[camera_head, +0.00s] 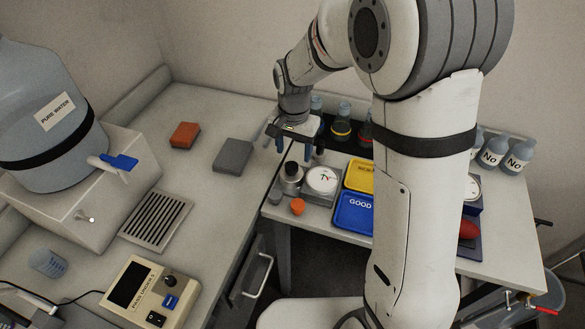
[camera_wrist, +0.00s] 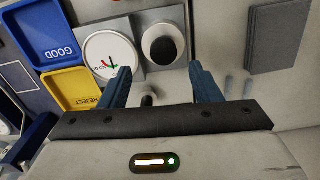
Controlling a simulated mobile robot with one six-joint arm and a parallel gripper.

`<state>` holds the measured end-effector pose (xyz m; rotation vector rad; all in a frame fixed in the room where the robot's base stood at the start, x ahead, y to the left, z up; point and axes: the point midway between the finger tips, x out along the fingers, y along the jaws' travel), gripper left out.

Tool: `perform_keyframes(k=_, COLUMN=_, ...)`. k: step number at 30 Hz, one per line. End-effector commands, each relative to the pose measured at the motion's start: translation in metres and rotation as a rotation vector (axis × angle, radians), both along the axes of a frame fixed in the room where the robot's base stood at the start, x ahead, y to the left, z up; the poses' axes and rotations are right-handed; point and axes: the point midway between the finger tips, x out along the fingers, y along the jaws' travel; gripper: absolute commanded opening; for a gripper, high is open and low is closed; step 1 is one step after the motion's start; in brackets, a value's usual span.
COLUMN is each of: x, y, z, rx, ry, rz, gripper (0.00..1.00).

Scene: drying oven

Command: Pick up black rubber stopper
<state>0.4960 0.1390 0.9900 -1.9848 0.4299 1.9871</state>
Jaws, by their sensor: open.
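A small dark round-topped object, which looks like the black rubber stopper (camera_wrist: 148,98), stands on the pale table in the wrist view. It shows between my two blue fingers, nearer the left one, and the gripper's dark bar hides part of it. My gripper (camera_wrist: 160,70) is open, with nothing held and a clear gap on both sides of the stopper. In the head view my gripper (camera_head: 300,150) points down over the back of the right-hand table, behind the dial gauge. I cannot clearly make out the stopper there.
A dial gauge (camera_head: 322,179) and a black-topped round part (camera_head: 291,178) sit close by. The yellow REJECT tray (camera_head: 358,174) and blue GOOD tray (camera_head: 352,213) lie to the right. Bottles (camera_head: 342,128) stand behind. An orange piece (camera_head: 298,206) is at the front.

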Motion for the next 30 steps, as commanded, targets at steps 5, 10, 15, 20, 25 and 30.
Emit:
perform_keyframes(k=5, x=-0.001, y=0.004, z=-0.022, rx=-0.001, ry=0.004, rz=0.002, gripper=0.57)
perform_keyframes(k=10, x=-0.001, y=0.006, z=-0.046, rx=0.0, ry=0.001, rz=0.001, gripper=0.57)
perform_keyframes(k=15, x=0.0, y=0.005, z=-0.053, rx=0.0, ry=-0.001, rz=0.001, gripper=0.57)
perform_keyframes(k=20, x=0.0, y=0.005, z=-0.053, rx=0.0, ry=-0.001, rz=0.0, gripper=0.57)
perform_keyframes(k=25, x=0.0, y=0.005, z=-0.053, rx=0.0, ry=-0.001, rz=0.0, gripper=0.43)
perform_keyframes(k=30, x=0.0, y=0.005, z=-0.053, rx=0.0, ry=-0.001, rz=0.0, gripper=0.29)
